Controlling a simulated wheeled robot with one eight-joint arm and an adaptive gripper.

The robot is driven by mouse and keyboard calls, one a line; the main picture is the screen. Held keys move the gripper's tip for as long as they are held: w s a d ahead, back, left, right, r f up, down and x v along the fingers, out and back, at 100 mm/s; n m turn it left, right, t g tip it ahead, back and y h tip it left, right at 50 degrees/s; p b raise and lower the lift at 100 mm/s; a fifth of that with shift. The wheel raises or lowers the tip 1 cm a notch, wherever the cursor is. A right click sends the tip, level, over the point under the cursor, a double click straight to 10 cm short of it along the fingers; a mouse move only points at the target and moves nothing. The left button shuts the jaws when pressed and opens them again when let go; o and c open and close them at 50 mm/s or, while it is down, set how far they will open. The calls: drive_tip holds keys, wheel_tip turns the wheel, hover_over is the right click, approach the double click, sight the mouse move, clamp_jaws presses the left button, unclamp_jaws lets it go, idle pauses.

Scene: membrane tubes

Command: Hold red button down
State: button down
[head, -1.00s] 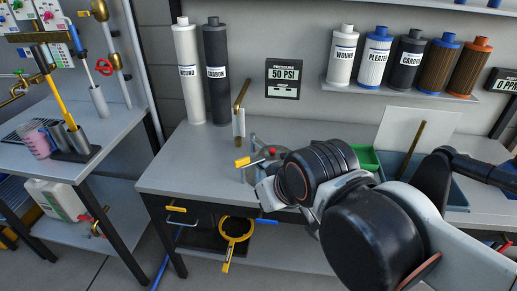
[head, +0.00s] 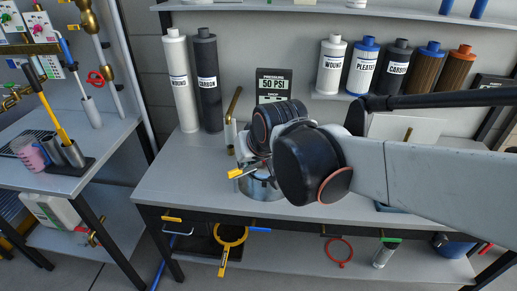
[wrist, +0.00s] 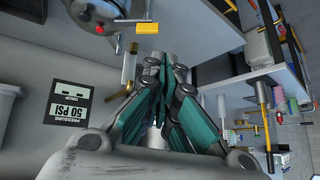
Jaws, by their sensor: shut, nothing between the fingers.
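The red button (wrist: 99,28) shows in the wrist view as a small red spot on top of a round metal housing (wrist: 84,10). In the head view my arm covers the button; part of the housing (head: 258,188) shows on the bench below the arm. A yellow-handled valve (head: 235,173) juts from the housing's left side, and its yellow handle also shows in the wrist view (wrist: 140,28). My gripper (wrist: 166,66) is shut and empty, its teal-padded fingers together. It is apart from the button, which lies up and to the left of the fingertips in the wrist view.
The bench (head: 165,185) is bare at its left end. A white WOUND cartridge (head: 181,85) and a dark CARBON one (head: 208,85) stand at the back left. A bent brass pipe (head: 233,105) rises behind the housing. A 50 PSI sign (head: 273,83) hangs on the wall.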

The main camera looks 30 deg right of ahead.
drive_tip(key=w+d+m+p, duration=0.3)
drive_tip(key=w+d+p, duration=0.3)
drive_tip(key=w, duration=0.6)
drive_tip(key=w+d+f+m+p, duration=0.1)
drive_tip(key=w+d+f, duration=0.2)
drive_tip(key=d+f, duration=0.1)
drive_tip(key=w+d+f+m+t+p, duration=0.1)
drive_tip(key=w+d+f+m+p, duration=0.1)
drive_tip(key=d, duration=0.5)
drive_tip(key=shift+w+f+m, duration=0.3)
drive_tip(key=shift+w+f, duration=0.6)
drive_tip(key=shift+f, duration=0.05)
wheel_tip(320, 180, down, 7)
drive_tip(key=b, duration=0.4)
drive_tip(key=shift+f, duration=0.2)
drive_tip(key=shift+f+b, duration=0.7)
drive_tip(key=shift+b, duration=0.1)
drive_tip(key=shift+f, duration=0.15)
drive_tip(key=shift+f+b, duration=0.25)
drive_tip(key=shift+b, duration=0.25)
